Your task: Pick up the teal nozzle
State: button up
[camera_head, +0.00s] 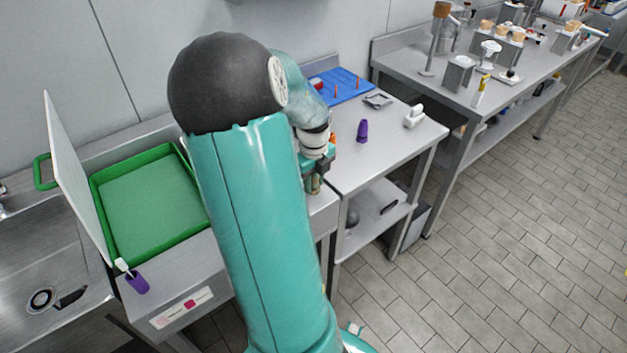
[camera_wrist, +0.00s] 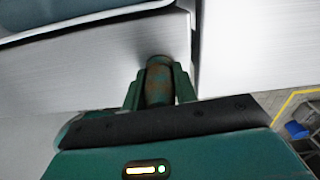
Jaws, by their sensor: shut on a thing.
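My gripper (camera_head: 315,178) is low at the front edge of the metal counters, partly hidden by my teal arm in the head view. In the wrist view my gripper (camera_wrist: 159,88) is shut on the teal nozzle (camera_wrist: 158,80), a small tapered piece with brownish patches. The nozzle sits between the two green fingers. In the head view the nozzle is mostly hidden, and a small brownish bit shows below the fingers. I cannot tell whether the nozzle touches the counter.
A purple nozzle (camera_head: 362,131) stands on the right counter (camera_head: 372,168), near a blue board (camera_head: 342,86) and a white item (camera_head: 414,116). A green tray (camera_head: 118,252) and another purple piece (camera_head: 137,282) are at the left. Tiled floor (camera_head: 480,240) is clear at the right.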

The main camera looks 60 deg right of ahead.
jog(key=shift+w+r, duration=0.1)
jog(key=shift+r, duration=0.3)
notch_tip(320, 180, up, 2)
jog(key=shift+r, duration=0.1)
jog(key=s+a+r, duration=0.5)
jog(key=a+r, duration=0.5)
jog(key=a, duration=0.3)
jog(key=shift+w, duration=0.1)
dwell(0.4)
